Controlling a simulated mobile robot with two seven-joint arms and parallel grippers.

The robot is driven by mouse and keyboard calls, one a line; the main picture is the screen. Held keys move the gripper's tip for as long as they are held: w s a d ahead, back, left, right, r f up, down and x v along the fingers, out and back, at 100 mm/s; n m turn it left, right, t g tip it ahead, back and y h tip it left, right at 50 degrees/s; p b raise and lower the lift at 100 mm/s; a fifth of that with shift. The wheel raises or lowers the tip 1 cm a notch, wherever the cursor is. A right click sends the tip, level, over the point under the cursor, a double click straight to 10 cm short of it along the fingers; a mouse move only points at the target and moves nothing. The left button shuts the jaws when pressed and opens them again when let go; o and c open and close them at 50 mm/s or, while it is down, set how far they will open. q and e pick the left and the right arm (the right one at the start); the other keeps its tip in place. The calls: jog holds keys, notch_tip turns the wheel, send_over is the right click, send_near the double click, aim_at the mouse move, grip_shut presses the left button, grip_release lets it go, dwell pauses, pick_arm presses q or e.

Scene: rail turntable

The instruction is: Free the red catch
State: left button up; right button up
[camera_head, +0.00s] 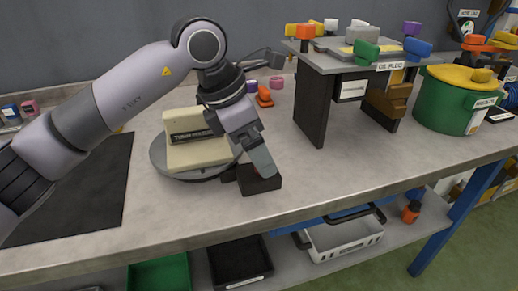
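A round grey turntable (160,157) sits on the bench and carries a cream block (193,155) with a dark label that begins "TURN". A small dark block (262,185) stands at the turntable's right front edge. My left gripper (263,166) points down at the top of this dark block, and its fingertips look close to it or touching it. The gap between its fingers cannot be made out. I cannot clearly see a red catch; my gripper and wrist cover part of the turntable's right side and the dark block. My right gripper is out of view.
A raised grey stand (313,95) with coloured knobs and an oil plug label is at the back. A green pot with a yellow lid (443,105) is at the right. A black mat (75,190) lies at the left. The bench front right is clear.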

pick_arm(q)
jog(key=shift+x, duration=0.75)
jog(key=shift+f, duration=0.1)
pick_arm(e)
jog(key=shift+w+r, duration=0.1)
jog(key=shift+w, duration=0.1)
pick_arm(q)
jog(key=c, duration=1.1)
jog(key=shift+o, duration=0.2)
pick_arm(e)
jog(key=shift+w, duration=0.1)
